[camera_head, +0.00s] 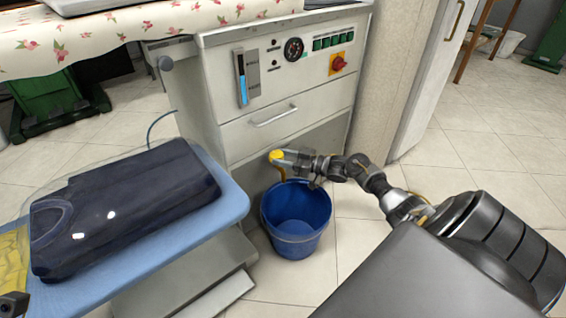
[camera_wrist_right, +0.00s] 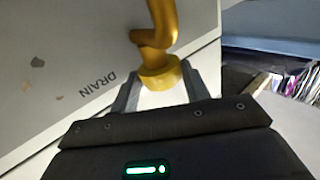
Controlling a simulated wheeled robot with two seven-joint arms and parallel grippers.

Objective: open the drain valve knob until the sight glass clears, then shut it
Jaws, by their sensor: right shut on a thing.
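The yellow drain valve knob (camera_head: 276,155) sits low on the front of the grey machine, below the drawer. My right gripper (camera_head: 284,156) is shut on it. In the right wrist view, the two fingers clasp the round yellow knob (camera_wrist_right: 160,73) from both sides, beside the word DRAIN. A bent yellow pipe (camera_wrist_right: 155,25) runs from the knob. The sight glass (camera_head: 242,80) is a narrow upright tube on the panel, with blue liquid in its lower part and a dark upper part. A small dark piece shows at the lower left corner; I cannot tell whether it is my left gripper.
A blue bucket (camera_head: 297,222) stands on the floor under the valve. The panel has a round gauge (camera_head: 293,49), green switches (camera_head: 332,41) and a red knob (camera_head: 338,63). A blue board (camera_head: 225,205) with a bagged dark garment (camera_head: 125,205) is at left.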

